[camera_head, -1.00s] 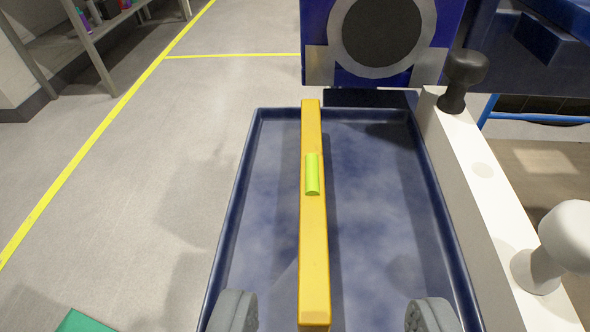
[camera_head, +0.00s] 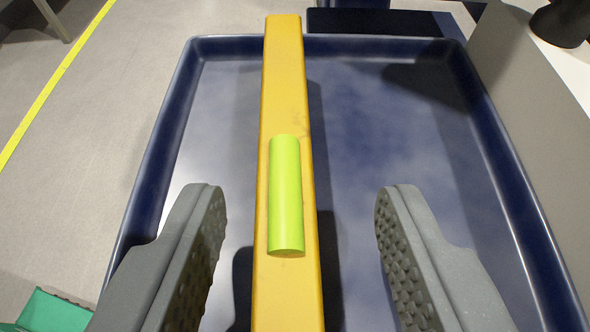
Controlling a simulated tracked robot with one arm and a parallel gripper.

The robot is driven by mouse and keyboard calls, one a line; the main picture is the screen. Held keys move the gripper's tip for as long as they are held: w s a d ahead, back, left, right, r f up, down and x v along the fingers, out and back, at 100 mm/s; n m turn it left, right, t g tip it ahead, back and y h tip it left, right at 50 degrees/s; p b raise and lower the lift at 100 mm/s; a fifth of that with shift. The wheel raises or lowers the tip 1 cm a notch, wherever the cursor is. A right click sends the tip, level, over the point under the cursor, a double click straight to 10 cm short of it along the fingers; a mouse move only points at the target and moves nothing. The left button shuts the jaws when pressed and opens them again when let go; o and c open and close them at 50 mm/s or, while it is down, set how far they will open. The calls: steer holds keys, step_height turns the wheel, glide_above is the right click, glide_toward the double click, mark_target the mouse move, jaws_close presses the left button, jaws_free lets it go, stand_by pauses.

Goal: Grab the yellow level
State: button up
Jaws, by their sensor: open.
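The yellow level (camera_head: 284,90) is a long orange-yellow bar with a bright green vial (camera_head: 286,195) on its top. It runs lengthwise along the dark blue tray (camera_head: 170,130), and its far end lies over the tray's far rim. Its near end runs out of the bottom of the view. My gripper (camera_head: 300,225) is open, with one grey textured finger on each side of the level, near the green vial. Both fingers appear apart from the level, with a visible gap on each side.
A grey and white ledge (camera_head: 545,120) with a black knob (camera_head: 563,22) borders the tray on the right. A green object (camera_head: 52,312) is at the lower left. Open grey floor with a yellow line (camera_head: 52,85) lies to the left.

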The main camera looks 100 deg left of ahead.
steer(key=shift+s+a+f, duration=0.1)
steer(key=shift+a+f, duration=0.1)
steer(key=shift+a, duration=0.3)
jaws_close()
